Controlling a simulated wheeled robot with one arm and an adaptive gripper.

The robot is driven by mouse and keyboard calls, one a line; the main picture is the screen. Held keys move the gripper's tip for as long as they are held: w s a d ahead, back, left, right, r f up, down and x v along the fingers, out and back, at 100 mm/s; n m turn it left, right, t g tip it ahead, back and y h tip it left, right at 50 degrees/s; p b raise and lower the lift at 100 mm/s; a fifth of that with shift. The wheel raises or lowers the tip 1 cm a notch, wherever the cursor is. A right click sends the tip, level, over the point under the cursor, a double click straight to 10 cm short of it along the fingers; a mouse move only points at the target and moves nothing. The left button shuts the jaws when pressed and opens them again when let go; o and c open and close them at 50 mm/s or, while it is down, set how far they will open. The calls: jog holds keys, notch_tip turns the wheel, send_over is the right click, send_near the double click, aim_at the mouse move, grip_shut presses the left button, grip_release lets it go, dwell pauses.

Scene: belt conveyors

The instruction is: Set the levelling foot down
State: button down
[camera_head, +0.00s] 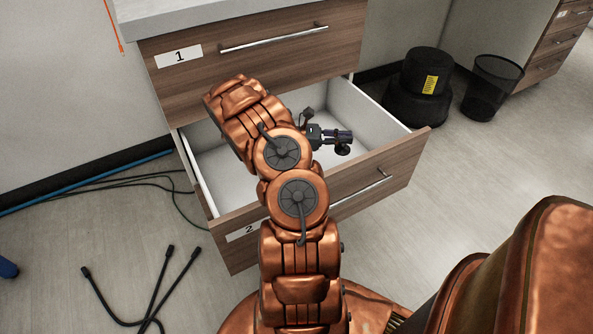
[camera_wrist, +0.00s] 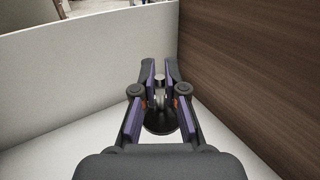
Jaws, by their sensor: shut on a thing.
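The levelling foot (camera_wrist: 160,119) has a dark round base and a metal stem, and it is upright between my fingers in the wrist view. My gripper (camera_wrist: 160,80) is shut on its stem. In the head view my gripper (camera_head: 342,138) is inside or just over the open drawer 2 (camera_head: 372,176), towards its right side, with the dark foot (camera_head: 342,150) at its fingertips. The wrist view shows the white drawer floor below the foot. I cannot tell whether the base touches the floor.
Drawer 1 (camera_head: 290,50) above is closed. The wrist view shows a white drawer wall (camera_wrist: 80,75) and the brown drawer front (camera_wrist: 260,70) close to my gripper. Black round containers (camera_head: 420,85) and a mesh bin (camera_head: 491,88) stand at the right. Cables (camera_head: 130,290) lie at the left.

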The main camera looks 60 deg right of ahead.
jog(key=shift+f+b, duration=0.85)
jog(key=shift+f, duration=4.2)
jog(key=shift+f, duration=0.2)
jog(key=c, duration=1.2)
grip_release()
jog(key=shift+w+r, duration=0.1)
jog(key=shift+r, duration=0.1)
jog(key=p+v, duration=0.1)
jog(key=v, duration=0.6)
jog(key=shift+w+a, duration=0.1)
jog(key=shift+w, duration=0.1)
jog(key=shift+r, duration=0.1)
